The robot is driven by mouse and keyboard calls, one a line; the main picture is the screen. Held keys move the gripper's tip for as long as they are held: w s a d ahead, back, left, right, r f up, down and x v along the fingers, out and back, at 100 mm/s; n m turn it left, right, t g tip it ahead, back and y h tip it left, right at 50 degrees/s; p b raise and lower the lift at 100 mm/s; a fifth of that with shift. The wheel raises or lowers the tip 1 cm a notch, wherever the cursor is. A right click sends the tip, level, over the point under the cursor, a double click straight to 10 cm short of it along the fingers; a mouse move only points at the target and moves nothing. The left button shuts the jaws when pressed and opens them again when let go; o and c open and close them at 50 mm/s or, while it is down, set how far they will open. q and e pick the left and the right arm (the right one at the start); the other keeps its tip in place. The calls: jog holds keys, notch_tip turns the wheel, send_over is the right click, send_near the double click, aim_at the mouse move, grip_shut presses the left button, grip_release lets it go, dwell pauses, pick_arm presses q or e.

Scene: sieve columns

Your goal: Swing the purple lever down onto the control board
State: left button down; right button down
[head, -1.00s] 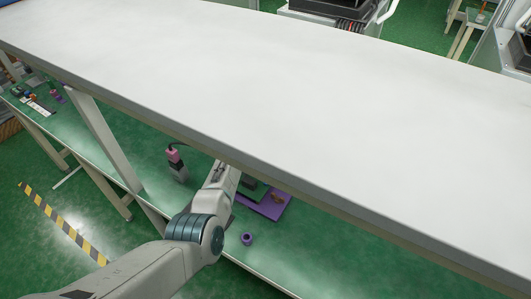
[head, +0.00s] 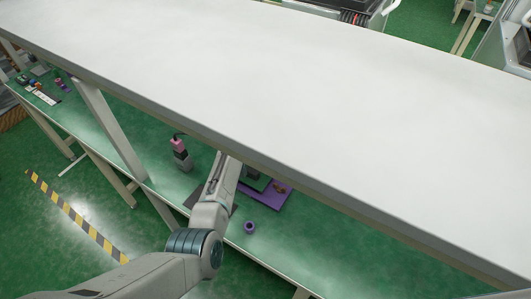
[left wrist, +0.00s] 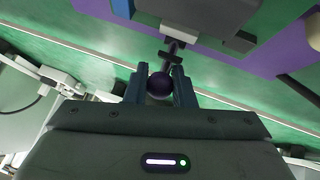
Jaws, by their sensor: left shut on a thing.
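The purple control board (head: 274,199) lies on the green lower surface in the head view, partly hidden by my left arm and the white upper top. In the left wrist view its purple plate (left wrist: 258,60) runs along the top, with a grey block on it. The lever shows there as a dark purple ball knob (left wrist: 160,86) on a short dark shaft leading to the block. My left gripper (left wrist: 160,77) is shut on the knob, one finger on each side. In the head view this gripper is hidden. My right gripper is in neither view.
The white upper top (head: 290,100) overhangs the green lower surface (head: 330,240). A small purple ring (head: 249,227) lies in front of the board. A pink and grey device (head: 181,153) stands to the left. A table leg (head: 108,130) rises farther left.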

pick_arm(q)
jog(key=c, duration=1.3)
grip_release()
jog(key=shift+o, duration=0.2)
jog(key=b+v, duration=0.1)
jog(key=v, duration=1)
